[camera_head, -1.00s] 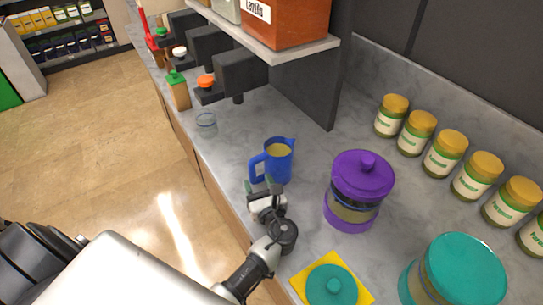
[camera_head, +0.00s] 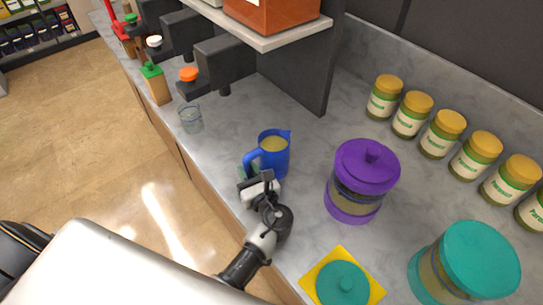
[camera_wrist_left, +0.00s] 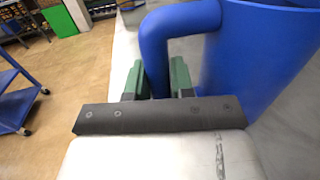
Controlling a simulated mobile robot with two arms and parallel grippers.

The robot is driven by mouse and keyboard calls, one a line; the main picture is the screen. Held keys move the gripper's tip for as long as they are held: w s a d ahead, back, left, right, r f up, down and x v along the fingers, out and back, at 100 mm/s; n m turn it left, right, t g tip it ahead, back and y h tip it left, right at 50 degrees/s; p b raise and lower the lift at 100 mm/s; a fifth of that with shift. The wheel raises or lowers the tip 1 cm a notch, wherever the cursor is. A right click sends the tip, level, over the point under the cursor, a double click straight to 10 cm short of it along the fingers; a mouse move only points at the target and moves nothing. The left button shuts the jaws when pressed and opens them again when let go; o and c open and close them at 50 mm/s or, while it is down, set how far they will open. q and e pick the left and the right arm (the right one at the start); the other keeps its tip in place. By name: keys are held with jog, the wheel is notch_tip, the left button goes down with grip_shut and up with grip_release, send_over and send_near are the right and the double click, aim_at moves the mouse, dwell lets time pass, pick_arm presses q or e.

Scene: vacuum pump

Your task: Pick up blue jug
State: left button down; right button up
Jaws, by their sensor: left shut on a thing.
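The blue jug (camera_head: 275,154) stands upright on the grey counter with a yellowish content showing at its top. Its handle points left toward the counter's front edge. My left gripper (camera_head: 250,174) is at the handle, on the near side of the jug. In the left wrist view the jug (camera_wrist_left: 262,50) fills the upper right, and the green fingertips of my left gripper (camera_wrist_left: 158,82) sit on either side of the handle's vertical part, shut on it. The jug's base is partly hidden. My right gripper is not in view.
A purple-lidded jar (camera_head: 361,178) stands right of the jug. A teal jar (camera_head: 465,262) and a teal lid (camera_head: 342,285) on a yellow square are nearer. A small glass (camera_head: 190,119) stands left, near dispensers. Yellow-lidded jars (camera_head: 442,134) line the wall.

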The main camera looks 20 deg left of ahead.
aim_at(248, 165)
pick_arm(q)
jog(key=shift+w+r, duration=0.1)
jog(key=shift+r, duration=0.5)
notch_tip(248, 165, up, 3)
jog(key=shift+f, duration=0.1)
jog(key=s+r, duration=0.3)
jog(key=s, duration=0.3)
jog(key=s+d+r+b, duration=0.1)
jog(key=s+r, duration=0.3)
jog(key=s, duration=0.1)
jog(key=shift+s+b, duration=0.3)
jog(key=shift+s, duration=0.1)
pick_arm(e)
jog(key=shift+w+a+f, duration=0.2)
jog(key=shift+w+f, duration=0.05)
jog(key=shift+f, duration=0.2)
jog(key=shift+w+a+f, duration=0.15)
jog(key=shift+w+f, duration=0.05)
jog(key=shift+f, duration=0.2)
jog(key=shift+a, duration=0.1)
pick_arm(q)
jog(key=shift+w, duration=0.15)
